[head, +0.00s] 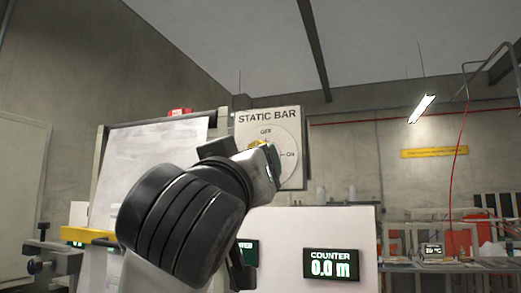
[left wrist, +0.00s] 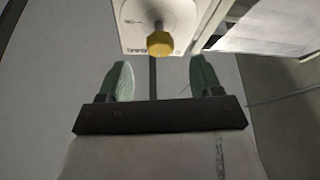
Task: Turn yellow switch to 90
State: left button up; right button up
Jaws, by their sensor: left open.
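A yellow switch (head: 255,144) is on the white STATIC BAR panel (head: 270,114), on a round dial with OFF at the top and ON at the right. In the head view my left gripper (head: 272,160) covers most of it. In the left wrist view the panel is upside down and the yellow switch (left wrist: 160,43) sticks out toward me. My left gripper (left wrist: 161,70) is open and empty there, its green fingertips apart on either side of the switch's line, short of it. I cannot tell the switch's exact angle. My right gripper is not in view.
A white machine front with a COUNTER display (head: 331,263) reading 0.0 m stands below the panel. A large pale sheet (head: 150,150) is left of it. Benches with a small display (head: 432,250) and a red cable (head: 456,160) are at the right.

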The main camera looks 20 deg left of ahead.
pick_arm(q)
jog(key=p+x, duration=0.2)
jog(key=x, duration=0.5)
jog(key=shift+w+r, duration=0.15)
jog(key=shift+r, duration=0.05)
jog(key=shift+c, duration=0.5)
jog(key=c, duration=0.8)
